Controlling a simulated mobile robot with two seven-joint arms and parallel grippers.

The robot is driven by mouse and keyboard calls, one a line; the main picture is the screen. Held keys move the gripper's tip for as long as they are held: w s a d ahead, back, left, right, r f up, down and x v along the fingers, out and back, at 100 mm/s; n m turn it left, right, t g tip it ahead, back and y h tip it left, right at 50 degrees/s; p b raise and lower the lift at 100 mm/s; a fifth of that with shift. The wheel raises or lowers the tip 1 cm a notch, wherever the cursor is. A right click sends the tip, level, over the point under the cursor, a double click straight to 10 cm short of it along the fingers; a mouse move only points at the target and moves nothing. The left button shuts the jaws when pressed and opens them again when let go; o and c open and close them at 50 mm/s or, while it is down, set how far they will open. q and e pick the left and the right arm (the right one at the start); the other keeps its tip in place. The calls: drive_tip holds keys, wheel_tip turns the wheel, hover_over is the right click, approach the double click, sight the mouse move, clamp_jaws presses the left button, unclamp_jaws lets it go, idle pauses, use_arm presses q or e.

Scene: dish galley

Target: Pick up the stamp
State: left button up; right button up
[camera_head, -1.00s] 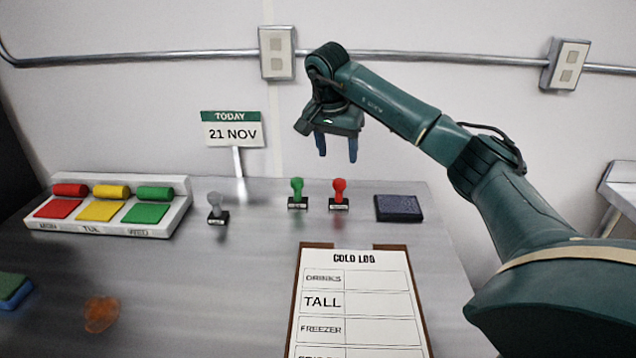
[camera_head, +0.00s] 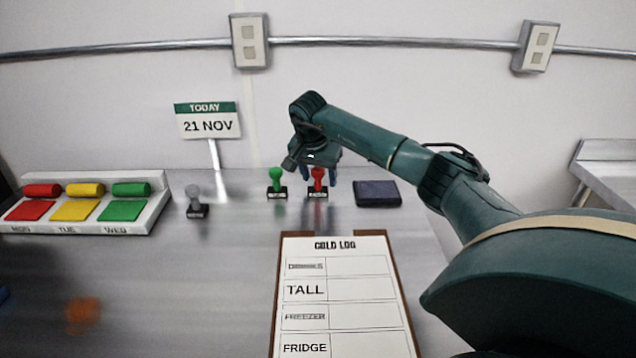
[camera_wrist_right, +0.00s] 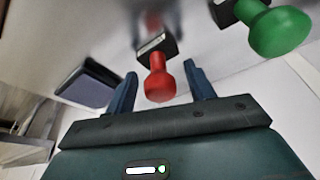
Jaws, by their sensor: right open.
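Three stamps stand upright on the steel counter: a grey one (camera_head: 196,200), a green one (camera_head: 277,182) and a red one (camera_head: 318,183). My right gripper (camera_head: 319,178) is open and pointing down over the red stamp. In the right wrist view the red stamp (camera_wrist_right: 158,80) shows between the two open blue fingers, apart from both. The green stamp (camera_wrist_right: 280,31) is off to the right there. A dark ink pad (camera_head: 377,193) lies right of the red stamp and also shows in the right wrist view (camera_wrist_right: 89,85). My left gripper is not in view.
A clipboard (camera_head: 275,318) with the "COLD LOG" sheet (camera_head: 350,264) lies in front of the stamps. A white holder (camera_head: 155,215) with red, yellow and green pieces stands at the left. A date sign (camera_head: 208,122) stands behind. The counter's left middle is mostly clear.

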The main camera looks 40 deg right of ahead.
drive_tip(key=shift+f, duration=0.4)
drive_tip(key=shift+c, duration=0.2)
drive_tip(key=shift+d, duration=0.1)
drive_tip(key=c, duration=1)
drive_tip(key=shift+r, duration=0.1)
wheel_tip(320, 180, up, 10)
drive_tip(key=shift+f, duration=0.1)
